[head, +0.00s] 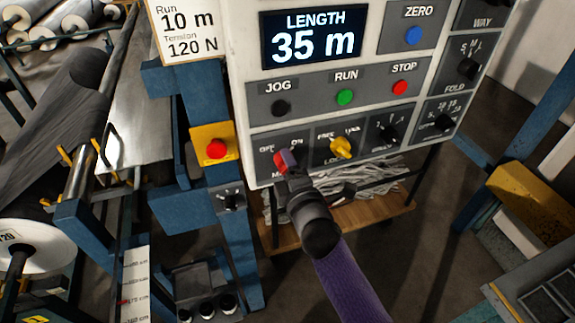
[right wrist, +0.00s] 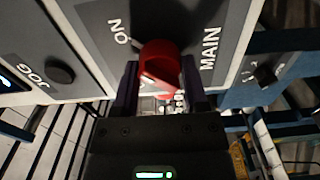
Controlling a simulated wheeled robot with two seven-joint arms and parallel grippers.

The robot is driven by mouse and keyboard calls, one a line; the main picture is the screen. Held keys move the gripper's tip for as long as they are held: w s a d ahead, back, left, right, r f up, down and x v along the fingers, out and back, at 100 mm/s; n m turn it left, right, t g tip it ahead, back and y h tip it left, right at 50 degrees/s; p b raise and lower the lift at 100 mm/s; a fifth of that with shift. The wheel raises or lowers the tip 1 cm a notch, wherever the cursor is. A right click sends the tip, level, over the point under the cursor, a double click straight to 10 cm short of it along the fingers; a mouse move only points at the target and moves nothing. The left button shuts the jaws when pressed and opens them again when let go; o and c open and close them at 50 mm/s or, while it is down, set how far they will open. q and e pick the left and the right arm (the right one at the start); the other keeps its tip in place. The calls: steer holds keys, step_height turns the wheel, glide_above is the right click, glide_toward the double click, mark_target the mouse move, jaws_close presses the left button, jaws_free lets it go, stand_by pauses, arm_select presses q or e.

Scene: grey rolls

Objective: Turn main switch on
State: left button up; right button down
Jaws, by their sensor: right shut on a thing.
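The main switch is a red knob (head: 281,161) on the lower left of the control panel (head: 243,75), with OFF and ON printed above it. My right gripper (head: 286,166) reaches it from below in the head view and partly covers it and its label. In the right wrist view the red knob (right wrist: 160,60) sits between the two dark fingers (right wrist: 160,85), which are shut on its sides. The words ON and MAIN are readable there, on either side of the knob. I cannot tell exactly which mark the knob points to. My left gripper is out of view.
A yellow knob (head: 341,147) and a black knob (head: 388,134) are to the right on the same row. Black JOG (head: 281,108), green RUN (head: 345,97) and red STOP (head: 400,87) buttons are above. A red emergency button (head: 216,149) on yellow is to the left.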

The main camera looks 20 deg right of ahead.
stand_by(0.3)
steer(key=shift+c, duration=0.6)
jaws_free()
steer(key=s, duration=1)
steer(key=shift+d, duration=0.2)
